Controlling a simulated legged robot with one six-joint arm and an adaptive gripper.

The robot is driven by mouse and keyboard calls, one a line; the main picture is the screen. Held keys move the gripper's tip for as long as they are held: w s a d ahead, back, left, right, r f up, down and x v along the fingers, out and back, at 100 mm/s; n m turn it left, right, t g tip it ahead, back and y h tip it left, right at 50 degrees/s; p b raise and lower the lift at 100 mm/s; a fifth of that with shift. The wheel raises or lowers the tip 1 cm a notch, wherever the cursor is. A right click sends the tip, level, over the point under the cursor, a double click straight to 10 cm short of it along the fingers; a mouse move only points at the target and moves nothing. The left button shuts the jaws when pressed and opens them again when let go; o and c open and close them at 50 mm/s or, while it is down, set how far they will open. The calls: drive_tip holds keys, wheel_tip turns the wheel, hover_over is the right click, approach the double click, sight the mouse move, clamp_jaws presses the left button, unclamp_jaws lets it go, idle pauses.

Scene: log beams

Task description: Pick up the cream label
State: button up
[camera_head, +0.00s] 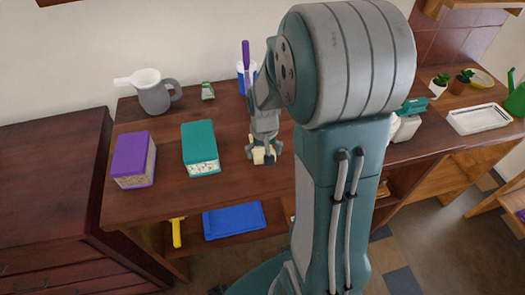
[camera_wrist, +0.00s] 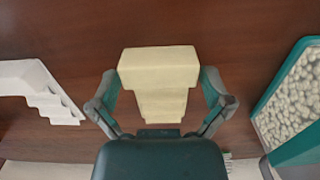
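The cream label (camera_wrist: 160,70) is a pale block with a wide top and a narrower stepped lower part, on the dark wood table in the wrist view. In the head view the cream label (camera_head: 259,156) shows small under my gripper (camera_head: 264,148), partly hidden by the fingers. In the wrist view my gripper (camera_wrist: 160,86) is open, with one finger on each side of the label. Narrow gaps show between the fingers and the label's lower part. Contact at the wide part is hard to tell.
A teal-lidded container of white pebbles (camera_head: 200,150) stands left of my gripper, with a purple-lidded container (camera_head: 134,160) further left. A grey jug (camera_head: 154,92) is at the back. In the wrist view a white stepped piece (camera_wrist: 42,88) lies left of the label.

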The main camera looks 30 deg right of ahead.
drive_tip(key=c, duration=0.4)
drive_tip(key=shift+r, duration=0.15)
